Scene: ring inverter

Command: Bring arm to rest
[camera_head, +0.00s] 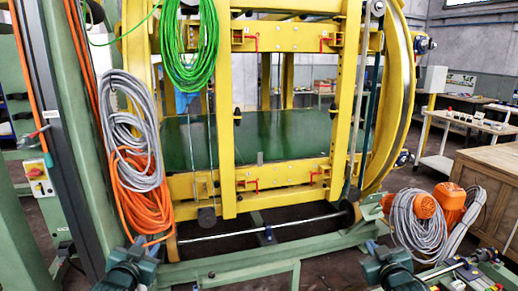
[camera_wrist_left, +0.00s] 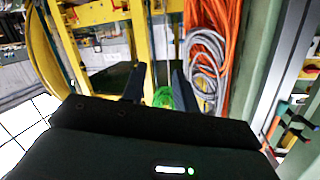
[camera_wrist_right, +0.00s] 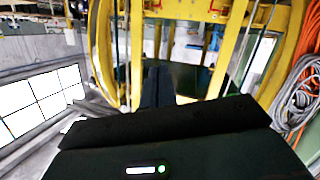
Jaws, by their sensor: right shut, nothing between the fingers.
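My left arm (camera_head: 126,268) comes in at the lower left of the head view, in front of the machine's green base frame. In the left wrist view the two dark fingers of my left gripper (camera_wrist_left: 158,85) stand apart with nothing held between them. My right arm (camera_head: 390,268) shows at the lower right of the head view. In the right wrist view the fingers of my right gripper (camera_wrist_right: 158,88) are together and empty. Both fingertips point towards the yellow ring machine (camera_head: 228,120). In the head view the fingers themselves are hard to make out.
Green cable (camera_head: 190,45), grey cable (camera_head: 135,130) and orange cable (camera_head: 140,195) hang at the machine's left. Orange motors with grey cable (camera_head: 412,220) stand at the right, near a wooden cabinet (camera_head: 492,185). A green post with a control box (camera_head: 38,178) stands far left.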

